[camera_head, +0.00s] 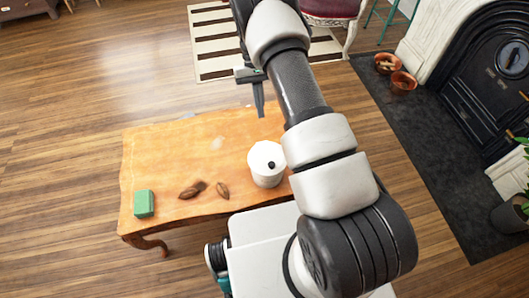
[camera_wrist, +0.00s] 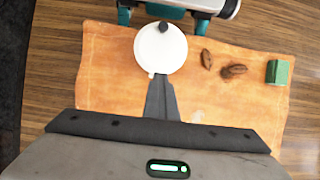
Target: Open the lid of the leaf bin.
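The leaf bin (camera_head: 265,172) is a white cylinder with a white lid and a small black knob. It stands upright on the wooden table, near the table's edge by my base, with the lid on. It also shows from above in the wrist view (camera_wrist: 158,50). My gripper (camera_head: 260,112) is above the far part of the table, apart from the bin. In the wrist view its dark fingers (camera_wrist: 158,82) appear together, with nothing seen between them, and their tips overlap the bin's lower edge in the picture. My arm passes close to the bin's right side in the head view.
The wooden table (camera_head: 155,160) also holds a green box (camera_head: 144,203) and brown leaf-like or cone-like pieces (camera_head: 192,190), left of the bin. The table's far left part is mostly clear. A fireplace (camera_head: 500,65) and clay pots (camera_head: 402,81) are at the right.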

